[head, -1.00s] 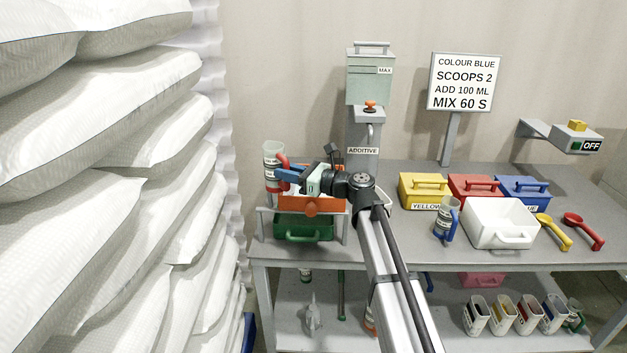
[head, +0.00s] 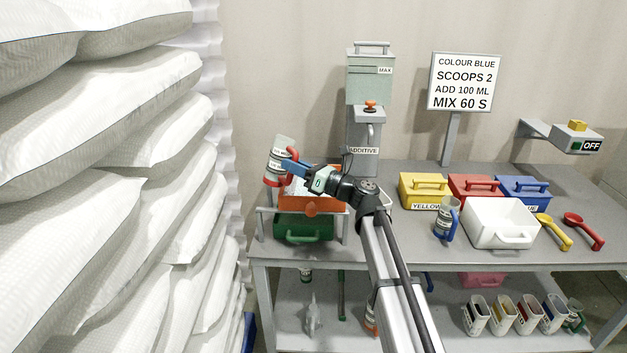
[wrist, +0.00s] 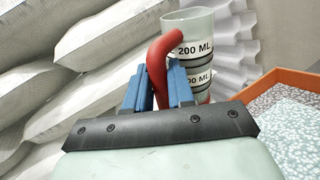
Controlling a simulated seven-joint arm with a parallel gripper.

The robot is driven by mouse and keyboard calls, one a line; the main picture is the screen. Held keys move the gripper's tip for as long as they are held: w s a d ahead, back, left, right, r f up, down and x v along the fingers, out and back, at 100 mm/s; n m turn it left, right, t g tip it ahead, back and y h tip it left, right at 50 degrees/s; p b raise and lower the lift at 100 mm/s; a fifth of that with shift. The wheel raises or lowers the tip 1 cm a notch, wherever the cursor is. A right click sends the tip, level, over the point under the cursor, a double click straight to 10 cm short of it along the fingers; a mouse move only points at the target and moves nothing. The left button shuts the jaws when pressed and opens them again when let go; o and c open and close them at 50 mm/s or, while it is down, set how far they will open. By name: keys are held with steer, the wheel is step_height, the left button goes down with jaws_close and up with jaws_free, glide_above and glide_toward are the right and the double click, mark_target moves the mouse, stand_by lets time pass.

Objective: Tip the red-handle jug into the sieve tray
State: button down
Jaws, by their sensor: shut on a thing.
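The red-handle jug (head: 278,158) is a clear cup with black and white bands and a red handle. It is at the left of the bench, beside and above the orange sieve tray (head: 312,206), and leans slightly in the head view. My gripper (head: 288,167) has its blue fingers shut on the red handle. In the wrist view the jug (wrist: 199,50) shows "200 ML" and the handle is between the blue fingers (wrist: 160,85). The sieve tray (wrist: 292,82) is at the right there, with pale speckled material in it. The jug's contents cannot be made out.
A green drawer or bin (head: 305,228) is under the tray. The additive dispenser (head: 366,125) stands behind to the right. White sacks (head: 110,150) are stacked close at the left. A white tub (head: 500,222) and a blue-handled jug (head: 446,217) stand further right.

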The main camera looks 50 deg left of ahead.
steer(key=shift+w+d+f+m+y, duration=0.1)
steer(key=shift+w+f+m+y, duration=0.1)
steer(key=shift+w+m+y, duration=0.3)
steer(key=shift+w+f+m+y, duration=0.1)
steer(key=shift+f+m+y, duration=0.15)
steer(key=shift+m, duration=0.45)
steer(key=shift+w+d+r+m+t+y, duration=0.1)
steer(key=shift+w+r+m+t+y, duration=0.35)
steer(key=shift+m, duration=0.35)
steer(key=shift+f+m+t+y, duration=0.4)
steer(key=shift+m+t, duration=0.25)
steer(key=shift+m, duration=0.6)
steer(key=shift+f+m+t+y, duration=0.3)
steer(key=shift+m+t+y, duration=0.3)
steer(key=shift+m, duration=0.6)
steer(key=shift+f+m+t+y, duration=0.4)
steer(key=shift+m+t, duration=0.3)
steer(key=shift+m, duration=0.55)
steer(key=shift+r, duration=0.1)
steer(key=shift+w+r+m+t+y, duration=0.1)
steer(key=shift+r+m+t+y, duration=0.1)
steer(key=shift+m+t, duration=0.5)
steer(key=shift+w+r+m+t+y, duration=0.15)
steer(key=shift+m+t, duration=0.25)
steer(key=shift+m, duration=0.6)
